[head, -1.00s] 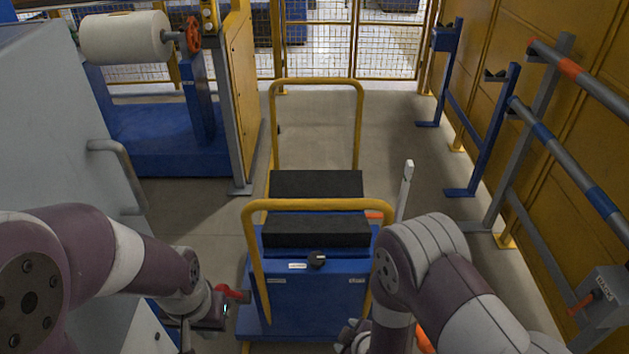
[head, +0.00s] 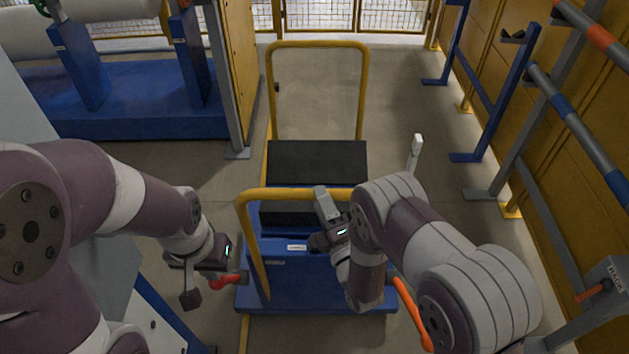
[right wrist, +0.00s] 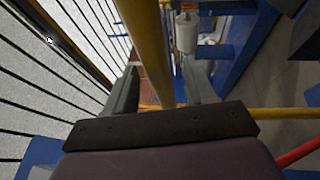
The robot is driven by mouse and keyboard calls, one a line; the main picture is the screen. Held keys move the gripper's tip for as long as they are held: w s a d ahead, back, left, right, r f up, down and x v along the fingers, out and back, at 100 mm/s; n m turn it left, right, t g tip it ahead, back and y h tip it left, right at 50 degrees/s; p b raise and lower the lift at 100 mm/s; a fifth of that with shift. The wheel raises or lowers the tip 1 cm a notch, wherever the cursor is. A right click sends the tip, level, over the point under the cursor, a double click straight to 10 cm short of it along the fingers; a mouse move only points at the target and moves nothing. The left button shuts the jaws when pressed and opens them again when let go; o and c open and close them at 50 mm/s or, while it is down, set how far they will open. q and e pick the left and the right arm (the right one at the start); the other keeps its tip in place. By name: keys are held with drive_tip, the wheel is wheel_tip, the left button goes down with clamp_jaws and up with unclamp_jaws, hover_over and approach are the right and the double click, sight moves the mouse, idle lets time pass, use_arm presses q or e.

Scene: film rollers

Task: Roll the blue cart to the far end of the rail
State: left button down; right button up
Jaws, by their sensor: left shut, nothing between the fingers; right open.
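The blue cart (head: 315,285) stands ahead of me, with a yellow near handle (head: 285,196), a yellow far handle (head: 318,45) and dark blocks (head: 316,162) on its deck. My right gripper (head: 325,204) is at the near handle's top bar. In the right wrist view, my right gripper (right wrist: 160,88) is open, with a yellow bar (right wrist: 147,45) running between its fingers; whether they touch it I cannot tell. My left gripper (head: 190,298) is shut and empty, left of the cart, near a red lever (head: 228,278). A yellow floor strip (head: 245,330) is partly hidden by the cart.
A blue roller stand (head: 150,95) is at the back left. Blue and grey racks with bars (head: 580,125) line the right wall. A white-topped post (head: 416,145) and an orange lever (head: 412,312) are right of the cart. Floor beyond the cart looks clear up to the mesh fence.

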drive_tip(key=shift+x, duration=2.35)
drive_tip(key=shift+s+r, duration=0.1)
clamp_jaws()
